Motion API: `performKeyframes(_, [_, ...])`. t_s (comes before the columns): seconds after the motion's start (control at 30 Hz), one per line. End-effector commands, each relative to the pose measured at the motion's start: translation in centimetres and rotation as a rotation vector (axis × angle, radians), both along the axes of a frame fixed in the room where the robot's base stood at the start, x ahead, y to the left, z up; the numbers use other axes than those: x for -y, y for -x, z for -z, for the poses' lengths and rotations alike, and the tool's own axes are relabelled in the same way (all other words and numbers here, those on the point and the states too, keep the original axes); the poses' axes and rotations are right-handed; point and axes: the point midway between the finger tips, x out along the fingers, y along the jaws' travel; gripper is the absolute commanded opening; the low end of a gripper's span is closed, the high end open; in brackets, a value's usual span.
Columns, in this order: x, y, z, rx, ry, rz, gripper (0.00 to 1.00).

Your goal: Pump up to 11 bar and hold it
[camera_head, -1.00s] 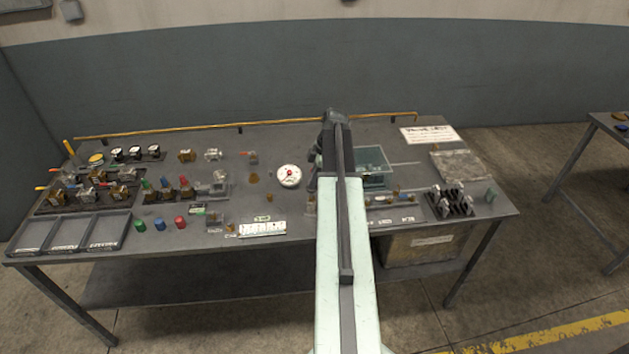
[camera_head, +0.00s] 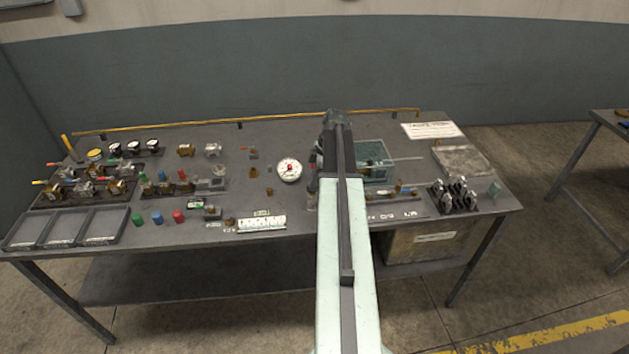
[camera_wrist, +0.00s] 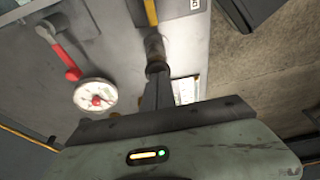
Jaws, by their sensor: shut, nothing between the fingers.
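A round white gauge with a red centre (camera_head: 289,169) stands on the bench, left of my arm. It also shows in the wrist view (camera_wrist: 95,95); its needle and scale are too small to read. Beside it in the wrist view is a red lever (camera_wrist: 66,60) on a grey metal fitting. A teal, box-like tank (camera_head: 374,152) stands right of my arm, with a thin pale rod (camera_head: 407,159) at its right. My gripper (camera_wrist: 156,68) is shut and empty, close to a dull cylindrical part (camera_wrist: 154,44); contact is unclear. A yellow bar (camera_wrist: 151,12) lies beyond.
Valves and fittings (camera_head: 85,186) crowd the bench's left side. Empty grey trays (camera_head: 65,228) lie at front left. Dark upright fittings (camera_head: 457,195) stand at the right front. A white sheet (camera_head: 432,130) and a grey plate (camera_head: 462,161) lie at the back right.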

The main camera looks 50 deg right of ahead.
Motion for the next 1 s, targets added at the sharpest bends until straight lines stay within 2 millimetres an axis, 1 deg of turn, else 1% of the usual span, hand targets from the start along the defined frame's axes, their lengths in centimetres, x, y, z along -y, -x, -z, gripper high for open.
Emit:
performKeyframes(0.03, [-0.2, 0.3, -0.1, -0.011, -0.004, -0.003, 0.00])
performKeyframes(0.13, [-0.3, 0.3, -1.0, -0.008, -0.003, -0.004, 0.00])
performKeyframes(0.27, [-0.4, 0.2, -3.2, -0.004, -0.001, -0.004, 0.00])
performKeyframes(0.37, [-0.5, 0.1, -5.5, 0.000, 0.000, -0.005, 0.00])
performKeyframes(0.6, [1.0, 1.3, -11.2, 0.001, 0.001, -0.002, 0.00])
performKeyframes(0.7, [1.5, 1.7, -13.0, 0.002, 0.001, 0.000, 0.00])
performKeyframes(0.83, [1.8, 1.9, -14.0, 0.002, 0.001, 0.000, 0.00])
performKeyframes(1.0, [1.9, 1.9, -13.8, 0.003, 0.001, -0.002, 0.00])
